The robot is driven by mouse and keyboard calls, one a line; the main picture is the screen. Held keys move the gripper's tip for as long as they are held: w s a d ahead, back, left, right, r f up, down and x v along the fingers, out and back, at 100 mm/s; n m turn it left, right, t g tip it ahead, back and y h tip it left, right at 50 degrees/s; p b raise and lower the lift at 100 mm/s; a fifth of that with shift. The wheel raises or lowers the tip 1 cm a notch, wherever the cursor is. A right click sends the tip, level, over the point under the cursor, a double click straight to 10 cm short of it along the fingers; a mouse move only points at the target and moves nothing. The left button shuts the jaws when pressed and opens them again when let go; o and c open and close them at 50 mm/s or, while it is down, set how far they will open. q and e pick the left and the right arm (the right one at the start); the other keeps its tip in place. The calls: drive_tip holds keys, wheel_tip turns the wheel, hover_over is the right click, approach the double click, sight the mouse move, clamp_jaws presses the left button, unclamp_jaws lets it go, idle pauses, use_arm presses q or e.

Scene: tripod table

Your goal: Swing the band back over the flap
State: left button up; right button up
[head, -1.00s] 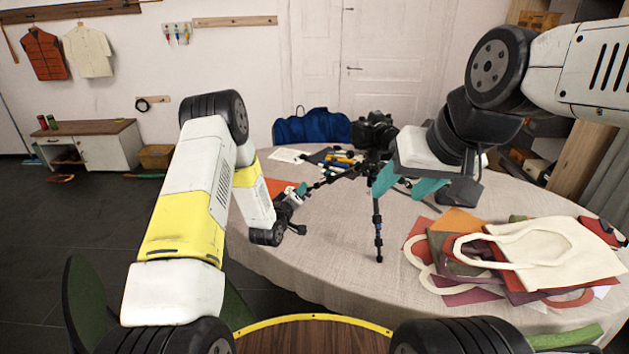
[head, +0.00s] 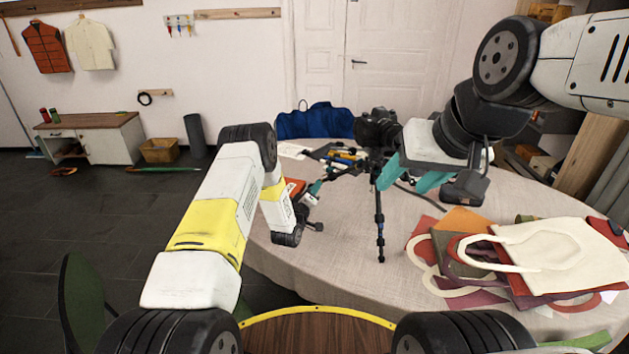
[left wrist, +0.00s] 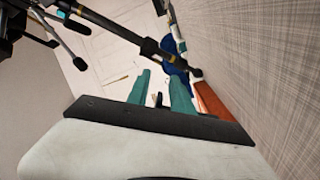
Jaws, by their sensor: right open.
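A black tripod (head: 379,215) stands on the round table with a black camera (head: 377,128) on top. I cannot make out a band or a flap on anything. My left gripper (head: 316,189) is at the tripod's left, beside an orange flat item (head: 294,187). In the left wrist view its teal fingers (left wrist: 160,90) are apart, with a small dark shape in the gap that I cannot identify. A tripod leg (left wrist: 125,38) crosses above them. My right gripper (head: 411,178) is open, in front of the camera and to the right of the tripod's head.
The table (head: 335,250) has a light cloth. A pile of cloth bags, with a cream bag (head: 560,255) on top, covers its right side. Tools and papers (head: 335,153) lie at the far left. The cloth's near middle is clear.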

use_arm(q)
drive_tip(key=shift+c, duration=0.5)
clamp_jaws()
drive_tip(key=shift+a, duration=0.15)
